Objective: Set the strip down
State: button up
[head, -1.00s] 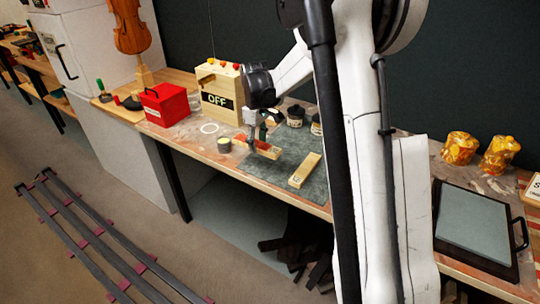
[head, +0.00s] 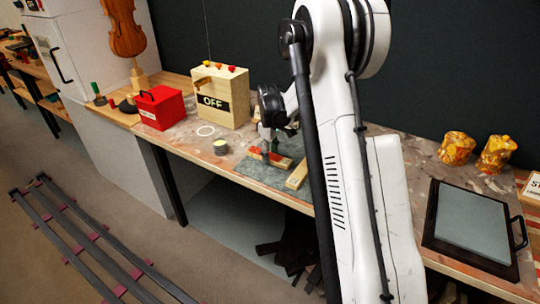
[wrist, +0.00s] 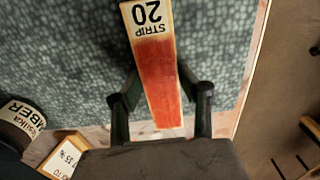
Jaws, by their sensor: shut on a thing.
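The strip (wrist: 155,75) is a flat pale wooden bar with a red-coated section and the label "STRIP 20". My gripper (wrist: 162,98) is shut on it, one finger at each long side. In the head view the strip (head: 279,160) is low over the front of the grey-green mat (head: 262,181), under my gripper (head: 266,155). I cannot tell whether it touches the mat.
A small open pot (head: 220,147) and a white ring (head: 205,131) are left of the mat. A red box (head: 160,108) and a cream box marked OFF (head: 221,97) stand behind. A labelled jar (wrist: 22,118) shows in the wrist view. The bench front edge is close.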

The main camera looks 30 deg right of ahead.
jog(key=shift+f, duration=0.1)
jog(key=o, duration=1.2)
